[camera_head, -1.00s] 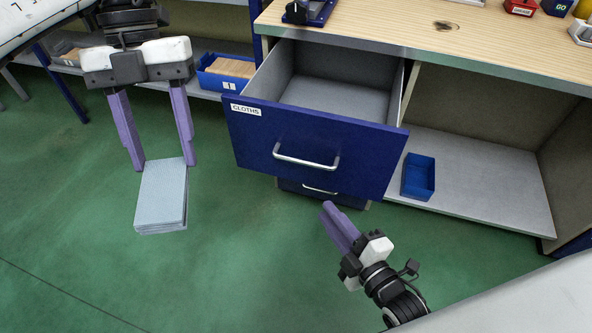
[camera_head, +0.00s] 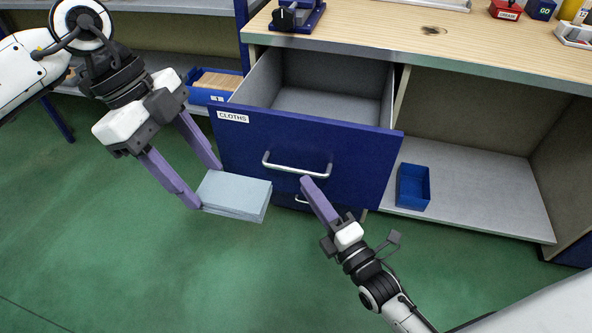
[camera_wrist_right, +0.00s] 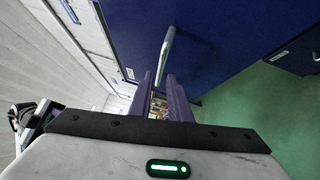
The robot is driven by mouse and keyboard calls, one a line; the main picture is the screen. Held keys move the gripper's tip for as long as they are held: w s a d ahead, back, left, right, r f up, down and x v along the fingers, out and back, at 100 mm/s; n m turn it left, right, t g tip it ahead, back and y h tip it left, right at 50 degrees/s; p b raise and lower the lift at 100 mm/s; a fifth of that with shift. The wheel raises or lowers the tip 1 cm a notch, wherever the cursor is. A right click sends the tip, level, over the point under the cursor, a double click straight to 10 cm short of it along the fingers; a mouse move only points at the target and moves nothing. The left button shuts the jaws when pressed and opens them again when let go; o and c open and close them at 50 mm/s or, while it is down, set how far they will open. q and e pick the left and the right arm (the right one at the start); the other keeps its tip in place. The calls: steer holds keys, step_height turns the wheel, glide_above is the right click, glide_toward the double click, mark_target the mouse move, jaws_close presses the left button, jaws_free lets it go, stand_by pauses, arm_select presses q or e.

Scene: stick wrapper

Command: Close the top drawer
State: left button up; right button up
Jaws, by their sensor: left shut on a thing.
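The top drawer (camera_head: 300,155), labelled CLOTHS, is pulled out, and its visible inside is empty. Its blue front carries a silver bar handle (camera_head: 297,170), which also shows in the right wrist view (camera_wrist_right: 166,52). My left gripper (camera_head: 208,188) is shut on a stack of pale grey-blue cloths (camera_head: 240,197), held in front of the drawer's lower left. My right gripper (camera_head: 306,181) is just below the handle's right end. In the right wrist view its purple fingers (camera_wrist_right: 161,78) are slightly apart with a narrow gap, and the handle appears beyond the tips.
A lower drawer (camera_head: 301,199) is mostly hidden below. The wooden worktop (camera_head: 400,35) is above. A blue bin (camera_head: 413,187) stands on the open shelf (camera_head: 480,190) to the right. Another blue bin (camera_head: 205,97) is behind my left arm. Green floor (camera_head: 150,270) is clear in front.

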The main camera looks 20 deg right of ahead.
mark_target(296, 169)
steer(key=x, duration=0.6)
steer(key=shift+w, duration=0.25)
jaws_close()
